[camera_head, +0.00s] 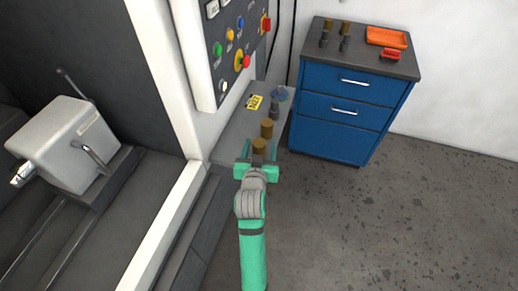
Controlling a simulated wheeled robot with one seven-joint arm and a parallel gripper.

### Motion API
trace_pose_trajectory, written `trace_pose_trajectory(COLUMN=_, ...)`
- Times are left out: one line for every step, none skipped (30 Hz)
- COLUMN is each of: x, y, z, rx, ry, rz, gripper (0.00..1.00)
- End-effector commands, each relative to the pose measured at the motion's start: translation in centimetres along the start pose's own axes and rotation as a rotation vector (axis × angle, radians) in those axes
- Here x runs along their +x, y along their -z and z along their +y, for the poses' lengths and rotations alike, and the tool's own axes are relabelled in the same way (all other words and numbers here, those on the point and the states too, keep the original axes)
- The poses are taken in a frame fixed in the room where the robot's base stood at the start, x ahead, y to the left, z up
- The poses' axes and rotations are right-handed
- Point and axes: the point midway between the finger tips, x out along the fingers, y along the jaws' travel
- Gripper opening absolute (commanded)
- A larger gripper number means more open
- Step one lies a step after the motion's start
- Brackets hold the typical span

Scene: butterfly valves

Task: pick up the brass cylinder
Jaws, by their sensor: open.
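A brass cylinder (259,145) stands on the grey ledge (235,130) below the control panel. A second brass cylinder (267,128) stands just behind it. My gripper (258,154), green, is open, with one finger at the left and one at the right of the nearer brass cylinder in the picture. The gripper hides that cylinder's lower part. I cannot tell whether the fingers touch it or how their height compares with it.
Dark fittings (274,106) and a yellow tag (254,102) are farther back on the ledge. A blue drawer cabinet (338,120) at the right bears several small cylinders and an orange tray (386,37). A white machine frame (165,70) rises at the left. The floor at right is clear.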

Motion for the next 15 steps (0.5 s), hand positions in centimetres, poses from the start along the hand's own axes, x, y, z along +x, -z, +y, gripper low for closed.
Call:
trace_pose_trajectory(x=0.5, y=0.0, z=0.0, rx=0.000, ry=0.000, rz=0.000, gripper=0.59)
trace_pose_trajectory(x=0.7, y=0.0, z=0.0, rx=0.000, ry=0.000, rz=0.000, gripper=0.59)
trace_pose_trajectory(x=0.9, y=0.0, z=0.0, rx=0.000, ry=0.000, rz=0.000, gripper=0.59)
trace_pose_trajectory(x=1.0, y=0.0, z=0.0, rx=0.000, ry=0.000, rz=0.000, gripper=0.59)
trace_pose_trajectory(x=1.2, y=0.0, z=0.0, rx=0.000, ry=0.000, rz=0.000, gripper=0.59)
trace_pose_trajectory(x=1.4, y=0.0, z=-0.1, rx=0.000, ry=0.000, rz=0.000, gripper=0.59)
trace_pose_trajectory(x=1.7, y=0.1, z=-0.1, rx=0.000, ry=0.000, rz=0.001, gripper=0.59)
trace_pose_trajectory(x=2.0, y=0.1, z=-0.2, rx=0.000, ry=0.000, rz=0.000, gripper=0.59)
trace_pose_trajectory(x=2.5, y=0.1, z=-0.4, rx=0.000, ry=0.000, rz=0.000, gripper=0.59)
trace_pose_trajectory(x=3.0, y=0.2, z=-0.5, rx=0.000, ry=0.001, rz=0.001, gripper=0.59)
trace_pose_trajectory(x=3.4, y=0.2, z=-0.6, rx=-0.001, ry=0.000, rz=0.000, gripper=0.59)
trace_pose_trajectory(x=4.0, y=0.2, z=-0.7, rx=0.000, ry=0.000, rz=0.000, gripper=0.59)
trace_pose_trajectory(x=4.4, y=0.2, z=-0.8, rx=0.000, ry=0.000, rz=0.000, gripper=0.59)
trace_pose_trajectory(x=4.8, y=0.2, z=-0.7, rx=0.000, ry=0.000, rz=0.000, gripper=0.59)
trace_pose_trajectory(x=5.2, y=0.2, z=-0.7, rx=0.000, ry=0.000, rz=0.000, gripper=0.59)
